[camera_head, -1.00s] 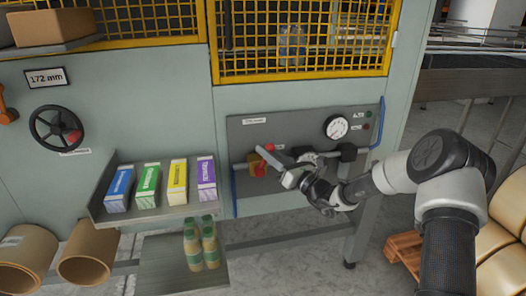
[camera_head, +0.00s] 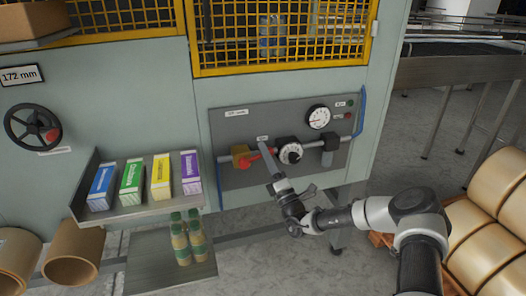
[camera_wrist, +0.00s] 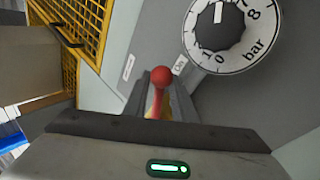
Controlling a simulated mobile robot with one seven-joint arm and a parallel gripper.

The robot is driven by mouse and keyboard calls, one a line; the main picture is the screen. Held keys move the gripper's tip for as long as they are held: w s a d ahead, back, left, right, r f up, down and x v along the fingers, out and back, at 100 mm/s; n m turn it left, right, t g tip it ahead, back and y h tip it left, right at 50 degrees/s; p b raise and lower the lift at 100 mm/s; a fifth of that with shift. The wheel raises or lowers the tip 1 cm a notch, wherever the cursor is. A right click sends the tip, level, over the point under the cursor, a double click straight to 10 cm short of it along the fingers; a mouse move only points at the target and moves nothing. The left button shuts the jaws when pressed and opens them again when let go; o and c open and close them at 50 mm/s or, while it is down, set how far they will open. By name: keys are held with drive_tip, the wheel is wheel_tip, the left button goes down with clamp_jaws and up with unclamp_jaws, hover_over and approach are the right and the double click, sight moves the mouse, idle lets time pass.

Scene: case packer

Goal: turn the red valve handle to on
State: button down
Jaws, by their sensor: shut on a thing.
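The red valve handle (camera_head: 256,156) is on the brass-coloured valve (camera_head: 239,153) at the left of the grey panel (camera_head: 225,122). It points right, roughly along the pipe and slightly upward. My gripper (camera_head: 265,147) reaches up to it from the lower right and is shut on it near its right end. In the wrist view, the handle's round red knob (camera_wrist: 161,76) shows between the two fingers of my gripper (camera_wrist: 160,98). The fingers hide part of the handle. A small label reading "On" (camera_wrist: 179,68) is just right of the knob.
A dial marked in bar (camera_wrist: 220,27) sits just right of the handle, with a pressure gauge (camera_head: 318,117) above right. A shelf (camera_head: 140,212) with several coloured cartons is to the left. Green-capped bottles (camera_head: 188,245) stand below. Large tan rolls (camera_head: 490,215) stand at the right.

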drive_tip(key=shift+d+f+m+t+h, duration=0.15)
drive_tip(key=shift+f+m+t+h, duration=0.25)
drive_tip(key=shift+m+h, duration=0.4)
drive_tip(key=c, duration=1.5)
unclamp_jaws()
drive_tip(key=shift+r, duration=0.1)
